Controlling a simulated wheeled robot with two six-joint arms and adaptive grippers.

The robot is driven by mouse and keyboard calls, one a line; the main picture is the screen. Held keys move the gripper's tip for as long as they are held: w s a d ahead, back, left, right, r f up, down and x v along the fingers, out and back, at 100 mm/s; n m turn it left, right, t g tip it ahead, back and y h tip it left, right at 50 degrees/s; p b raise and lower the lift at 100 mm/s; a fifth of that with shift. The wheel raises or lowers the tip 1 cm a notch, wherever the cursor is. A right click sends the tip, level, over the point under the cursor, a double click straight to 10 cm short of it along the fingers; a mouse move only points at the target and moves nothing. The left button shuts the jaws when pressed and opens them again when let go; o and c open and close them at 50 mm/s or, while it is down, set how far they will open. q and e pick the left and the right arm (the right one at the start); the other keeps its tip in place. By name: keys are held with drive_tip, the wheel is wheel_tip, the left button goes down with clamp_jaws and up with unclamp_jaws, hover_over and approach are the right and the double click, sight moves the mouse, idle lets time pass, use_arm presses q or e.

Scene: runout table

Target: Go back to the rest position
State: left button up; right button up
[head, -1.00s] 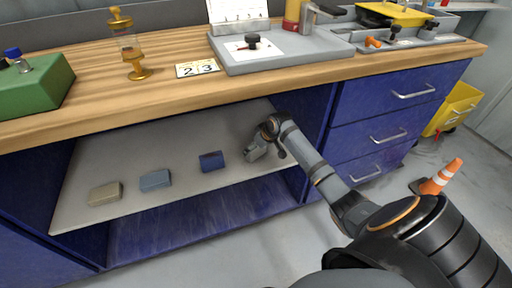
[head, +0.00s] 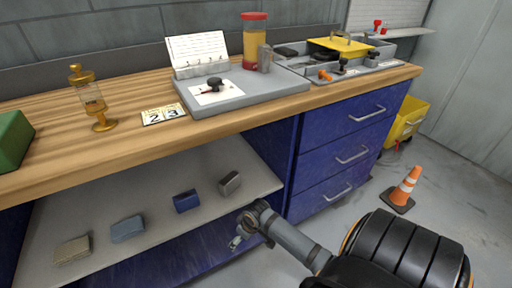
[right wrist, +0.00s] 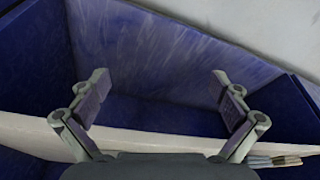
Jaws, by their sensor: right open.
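My right gripper (head: 240,240) is just in front of the lower shelf's front edge, below and beside a grey block. In the right wrist view the right gripper (right wrist: 158,88) is open with nothing between its fingers. The shelf's pale front edge (right wrist: 160,142) and the blue cabinet interior (right wrist: 150,60) show beyond it. My left gripper is not in any view.
The shelf (head: 160,180) bears a grey block (head: 229,183), a dark blue block (head: 187,201), a blue-grey block (head: 128,228) and a beige block (head: 73,249). Blue drawers (head: 350,155) stand right of it. An orange cone (head: 405,187) and yellow bin (head: 408,120) are on the floor.

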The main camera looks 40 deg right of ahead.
drive_tip(key=s+a+f+g, duration=0.1)
drive_tip(key=s+a+f, duration=0.1)
drive_tip(key=s, duration=0.5)
drive_tip(key=s+a+f+m+g, duration=0.1)
drive_tip(key=s+a+f, duration=0.2)
drive_tip(key=s, duration=0.4)
drive_tip(key=shift+f+h, duration=0.4)
drive_tip(key=shift+f, duration=0.05)
use_arm(q)
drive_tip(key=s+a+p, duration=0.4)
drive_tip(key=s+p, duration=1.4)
drive_tip(key=p, duration=0.7)
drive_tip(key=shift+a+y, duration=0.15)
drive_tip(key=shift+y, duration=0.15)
use_arm(e)
drive_tip(key=s+d, duration=0.4)
drive_tip(key=s, duration=1.3)
drive_tip(key=shift+s+h, duration=0.3)
drive_tip(key=shift+s, duration=0.05)
drive_tip(key=shift+d, duration=0.1)
